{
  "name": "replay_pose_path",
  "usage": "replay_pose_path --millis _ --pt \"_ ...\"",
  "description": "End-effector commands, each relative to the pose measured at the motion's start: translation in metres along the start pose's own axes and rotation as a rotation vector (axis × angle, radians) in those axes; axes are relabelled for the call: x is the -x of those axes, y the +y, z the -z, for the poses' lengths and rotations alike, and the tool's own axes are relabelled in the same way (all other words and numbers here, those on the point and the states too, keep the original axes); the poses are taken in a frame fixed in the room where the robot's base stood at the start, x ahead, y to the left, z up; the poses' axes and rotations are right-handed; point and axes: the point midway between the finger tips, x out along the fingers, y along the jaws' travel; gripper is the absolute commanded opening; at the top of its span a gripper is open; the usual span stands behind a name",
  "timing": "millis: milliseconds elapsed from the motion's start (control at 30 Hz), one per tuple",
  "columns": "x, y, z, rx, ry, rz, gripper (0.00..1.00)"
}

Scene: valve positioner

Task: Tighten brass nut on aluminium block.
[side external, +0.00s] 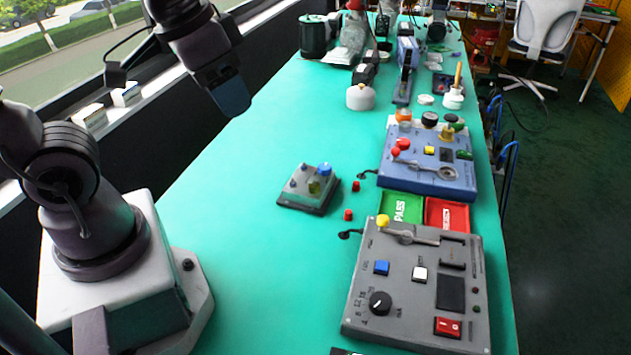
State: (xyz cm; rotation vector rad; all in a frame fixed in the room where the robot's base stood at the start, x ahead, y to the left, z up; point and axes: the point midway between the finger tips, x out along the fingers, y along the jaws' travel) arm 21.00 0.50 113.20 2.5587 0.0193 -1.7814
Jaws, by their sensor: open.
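My gripper (234,98) hangs in the air at the upper left, above the left edge of the green table, with nothing seen in it. It is open, though its fingers overlap from this side. A small brass-coloured fitting (447,133) stands at the back right of the blue control box; I cannot tell if it is the brass nut. No aluminium block can be made out for sure. A small grey block with pegs (308,190) stands mid-table, carrying a blue cap and an olive-coloured piece. My gripper is well apart from all of these.
A grey control box (415,285) stands at the front right. Green PASS (400,207) and red (447,216) trays lie between it and the blue control box (428,165). Small red pieces (348,215) lie near the pegged block. The table's left side is clear.

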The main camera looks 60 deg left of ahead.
Motion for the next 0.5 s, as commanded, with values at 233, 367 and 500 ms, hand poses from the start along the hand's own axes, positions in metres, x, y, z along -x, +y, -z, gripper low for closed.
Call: replay_pose_path --millis 233,367,500 --pt "-0.059 -0.018 0.037 0.261 -0.221 0.008 0.51" --pt "-0.097 -0.032 0.056 0.5 -0.304 0.052 0.51" --pt "-0.142 -0.05 0.072 0.794 -0.363 0.132 0.51"
